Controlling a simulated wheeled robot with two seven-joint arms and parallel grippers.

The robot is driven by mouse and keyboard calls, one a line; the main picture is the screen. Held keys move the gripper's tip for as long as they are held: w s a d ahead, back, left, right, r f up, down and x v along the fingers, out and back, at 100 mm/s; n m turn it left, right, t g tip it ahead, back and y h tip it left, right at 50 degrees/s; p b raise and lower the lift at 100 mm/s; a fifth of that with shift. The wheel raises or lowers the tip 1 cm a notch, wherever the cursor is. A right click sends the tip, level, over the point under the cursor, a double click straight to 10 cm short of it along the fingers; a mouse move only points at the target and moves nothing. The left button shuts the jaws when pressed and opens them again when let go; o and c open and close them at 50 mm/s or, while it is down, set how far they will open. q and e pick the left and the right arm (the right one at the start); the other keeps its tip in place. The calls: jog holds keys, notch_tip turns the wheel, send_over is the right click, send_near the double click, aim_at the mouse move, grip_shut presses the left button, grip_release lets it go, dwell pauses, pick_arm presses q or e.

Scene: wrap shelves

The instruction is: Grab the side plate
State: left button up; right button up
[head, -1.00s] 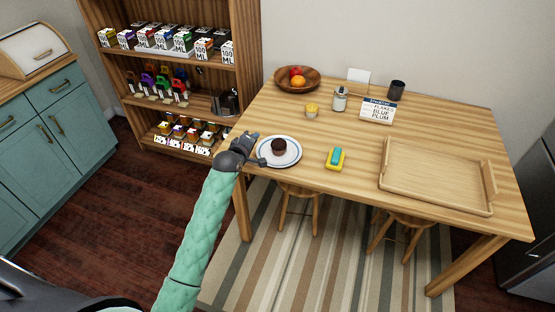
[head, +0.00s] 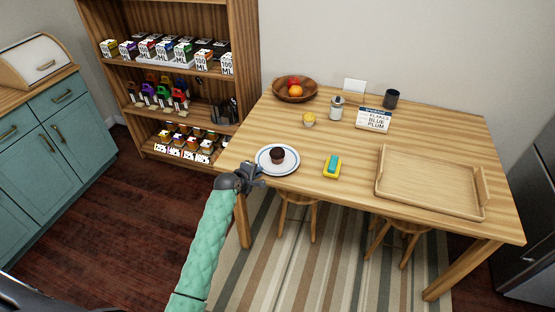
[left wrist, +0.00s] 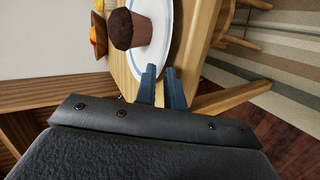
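The side plate (head: 291,159) is white with a blue ring and lies at the table's front left edge. A dark muffin (head: 277,154) sits on it. In the left wrist view the plate (left wrist: 160,18) is partly cut off at the top, with the muffin (left wrist: 130,28) on it. My left gripper (head: 261,176) is at the plate's near left side, by the table edge. Its two fingers (left wrist: 161,72) are a little apart, with a gap between them, and point at the plate's rim. Whether they touch the rim I cannot tell. My right gripper is not in view.
The wooden table (head: 440,135) also bears a yellow-and-teal sponge (head: 332,166), a tray (head: 430,180), a yellow cupcake (head: 309,119), a jar (head: 336,108) and a fruit bowl (head: 296,93). Stools stand under the front edge. A stocked shelf (head: 180,75) stands left of the table.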

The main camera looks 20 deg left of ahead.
pick_arm(q)
jog(key=shift+x, duration=1.1)
grip_shut()
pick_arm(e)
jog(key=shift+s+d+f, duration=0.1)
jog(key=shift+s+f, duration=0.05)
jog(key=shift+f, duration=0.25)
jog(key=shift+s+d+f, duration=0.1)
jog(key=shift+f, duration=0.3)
pick_arm(q)
jog(key=shift+r, duration=0.1)
